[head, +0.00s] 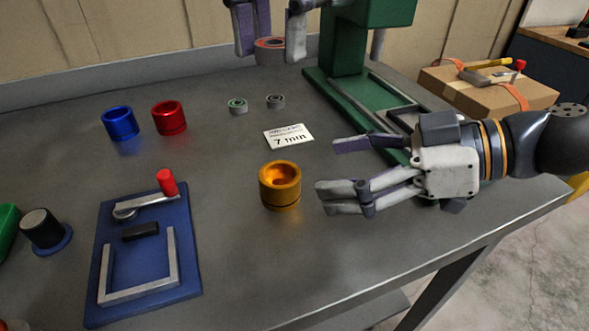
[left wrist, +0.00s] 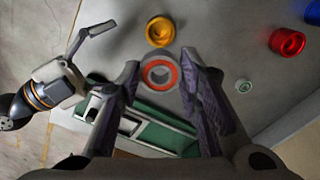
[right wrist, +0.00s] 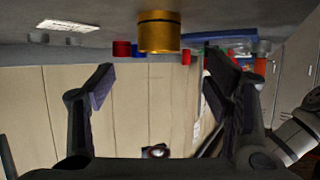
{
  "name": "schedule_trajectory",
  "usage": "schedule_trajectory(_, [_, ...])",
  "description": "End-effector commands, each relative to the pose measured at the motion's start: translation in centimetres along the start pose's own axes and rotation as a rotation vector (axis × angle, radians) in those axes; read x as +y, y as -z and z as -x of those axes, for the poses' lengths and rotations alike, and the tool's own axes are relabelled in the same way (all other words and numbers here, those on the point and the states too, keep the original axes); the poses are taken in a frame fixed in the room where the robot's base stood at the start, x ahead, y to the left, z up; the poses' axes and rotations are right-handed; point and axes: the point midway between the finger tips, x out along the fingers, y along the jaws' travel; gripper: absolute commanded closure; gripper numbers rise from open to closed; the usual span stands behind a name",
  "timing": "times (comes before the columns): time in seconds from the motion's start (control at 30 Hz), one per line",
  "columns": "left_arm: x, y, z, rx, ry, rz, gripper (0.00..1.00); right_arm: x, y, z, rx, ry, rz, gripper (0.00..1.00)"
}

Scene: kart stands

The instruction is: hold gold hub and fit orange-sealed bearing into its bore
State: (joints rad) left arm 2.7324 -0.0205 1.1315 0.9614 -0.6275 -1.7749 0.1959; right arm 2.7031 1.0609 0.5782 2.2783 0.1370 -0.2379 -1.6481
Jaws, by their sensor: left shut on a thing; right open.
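The gold hub (head: 280,188) stands upright on the grey table with its bore facing up; it also shows in the left wrist view (left wrist: 160,32) and the right wrist view (right wrist: 159,38). My left gripper (head: 270,44) is at the top of the head view, behind the hub. It is shut on the orange-sealed bearing (left wrist: 160,74), a grey ring with an orange seal, gripped across its sides. My right gripper (head: 334,172) is open and empty, just right of the hub, its fingers pointing towards it and not touching it.
Blue (head: 121,123) and red (head: 169,118) hubs stand back left. A blue fixture (head: 145,255) lies front left. A green press (head: 350,60) stands behind my right gripper.

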Motion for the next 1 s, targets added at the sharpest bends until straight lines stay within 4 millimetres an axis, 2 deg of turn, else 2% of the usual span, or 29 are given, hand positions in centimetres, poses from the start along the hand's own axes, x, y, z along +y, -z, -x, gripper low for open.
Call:
schedule_trajectory(0.2, [0.0,0.0,0.0,0.0,0.0,0.0,0.97,0.0,-0.2,-4.9,-0.004,0.003,-0.003,0.28])
schedule_trajectory(0.4, [0.0,0.0,0.0,0.0,0.0,0.0,0.97,0.1,-0.1,-8.1,-0.001,0.0,-0.003,0.28])
schedule_trajectory(0.53, [0.0,0.0,0.0,0.0,0.0,0.0,0.97,0.1,0.0,-8.8,0.001,-0.002,-0.001,0.28])
schedule_trajectory(0.77, [0.0,0.0,0.0,0.0,0.0,0.0,0.97,0.1,0.0,-8.9,0.001,-0.003,-0.001,0.28])
schedule_trajectory(1.0, [0.0,0.0,0.0,0.0,0.0,0.0,0.97,0.1,0.0,-8.9,0.001,-0.003,-0.001,0.81])
